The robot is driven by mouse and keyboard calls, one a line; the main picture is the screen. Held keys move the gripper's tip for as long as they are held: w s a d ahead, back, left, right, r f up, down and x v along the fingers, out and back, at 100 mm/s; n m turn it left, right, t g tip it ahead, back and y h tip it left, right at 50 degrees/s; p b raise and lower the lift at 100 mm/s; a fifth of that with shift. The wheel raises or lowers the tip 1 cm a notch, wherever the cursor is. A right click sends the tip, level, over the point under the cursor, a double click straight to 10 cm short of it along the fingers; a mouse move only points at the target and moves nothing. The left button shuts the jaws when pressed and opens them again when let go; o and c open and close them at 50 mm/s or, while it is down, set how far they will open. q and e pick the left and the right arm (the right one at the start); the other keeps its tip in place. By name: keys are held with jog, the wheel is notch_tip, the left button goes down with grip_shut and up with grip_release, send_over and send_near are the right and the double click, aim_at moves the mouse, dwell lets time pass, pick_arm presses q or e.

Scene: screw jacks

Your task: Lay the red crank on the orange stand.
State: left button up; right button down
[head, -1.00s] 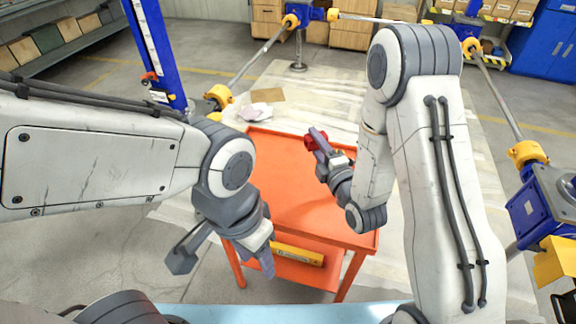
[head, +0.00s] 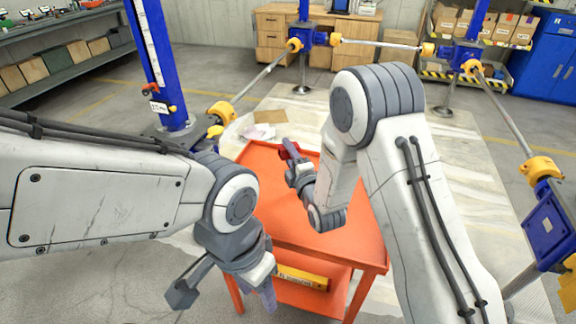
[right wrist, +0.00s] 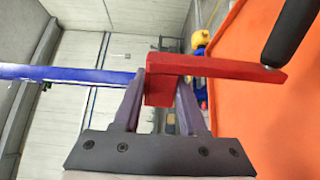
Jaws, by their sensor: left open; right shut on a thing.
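The red crank (right wrist: 225,68) is in my right gripper (right wrist: 160,92). In the right wrist view the fingers close on the block at its left end, and its red arm runs right to a dark handle (right wrist: 290,32). In the head view only a small red part (head: 283,154) shows beside the fingers of my right gripper (head: 291,150), which are near the far left part of the orange stand (head: 320,228). I cannot tell the crank's height above the top. My left gripper (head: 266,292) is open and empty, low at the stand's near left side.
A yellow object (head: 302,278) lies on the stand's lower shelf. A blue jack column (head: 157,60) stands at the left, with rods and yellow joints around the work area. Papers (head: 258,132) lie behind the stand. Most of the stand's top is clear.

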jog(key=shift+w+f+b, duration=0.1)
jog(key=shift+f+b, duration=1)
jog(key=shift+f, duration=0.8)
jog(key=shift+f, duration=0.2)
jog(key=shift+c, duration=2.3)
grip_release()
